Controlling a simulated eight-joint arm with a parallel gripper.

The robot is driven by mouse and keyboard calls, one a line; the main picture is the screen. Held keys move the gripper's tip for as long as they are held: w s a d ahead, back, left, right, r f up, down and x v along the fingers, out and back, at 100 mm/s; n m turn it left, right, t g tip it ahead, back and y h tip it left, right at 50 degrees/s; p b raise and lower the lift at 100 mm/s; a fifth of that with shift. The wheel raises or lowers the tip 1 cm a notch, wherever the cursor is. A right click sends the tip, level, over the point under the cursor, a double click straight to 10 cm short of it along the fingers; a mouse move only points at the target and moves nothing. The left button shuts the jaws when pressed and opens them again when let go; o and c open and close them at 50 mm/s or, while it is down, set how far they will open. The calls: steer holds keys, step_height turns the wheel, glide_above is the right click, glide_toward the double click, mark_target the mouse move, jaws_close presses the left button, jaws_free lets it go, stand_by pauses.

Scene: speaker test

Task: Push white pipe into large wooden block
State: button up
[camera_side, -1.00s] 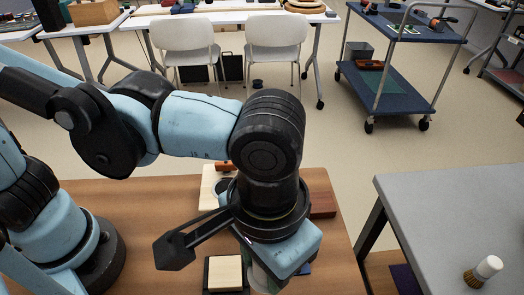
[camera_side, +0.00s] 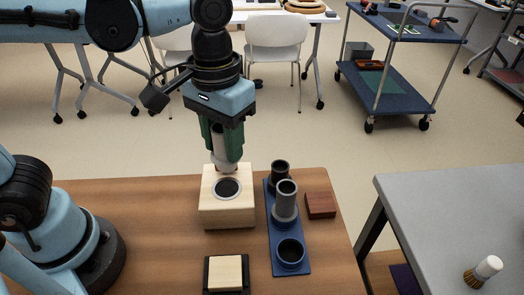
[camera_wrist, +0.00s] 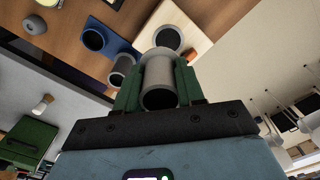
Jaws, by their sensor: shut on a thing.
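The large wooden block (camera_side: 212,215) is pale and stands on the brown table, with a dark-lined round hole (camera_side: 227,187) in its top. My gripper (camera_side: 222,152) has green fingers and is shut on a white-grey pipe (camera_side: 217,133). The pipe is roughly upright, above and toward the back of the block, outside the hole. In the wrist view the pipe (camera_wrist: 157,75) lies between both fingers, its open end toward the camera. The block (camera_wrist: 195,20) and its hole (camera_wrist: 167,38) show beyond it. The exact gap between pipe and block is unclear.
A blue holder (camera_side: 275,235) right of the block bears black sockets and a standing grey pipe (camera_side: 287,195). A dark red-brown block (camera_side: 320,206) lies right of it. A small pale block in a black frame (camera_side: 226,272) sits in front. The table's left-middle is clear.

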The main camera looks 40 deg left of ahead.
mark_target(223, 165)
steer(key=shift+w+a, duration=0.15)
steer(key=shift+a, duration=0.55)
steer(key=shift+f, duration=3.4)
steer(key=shift+f, duration=1.45)
steer(key=o, duration=1.1)
steer(key=shift+c, duration=0.2)
steer(key=shift+r, duration=0.1)
steer(key=shift+r, duration=3.7)
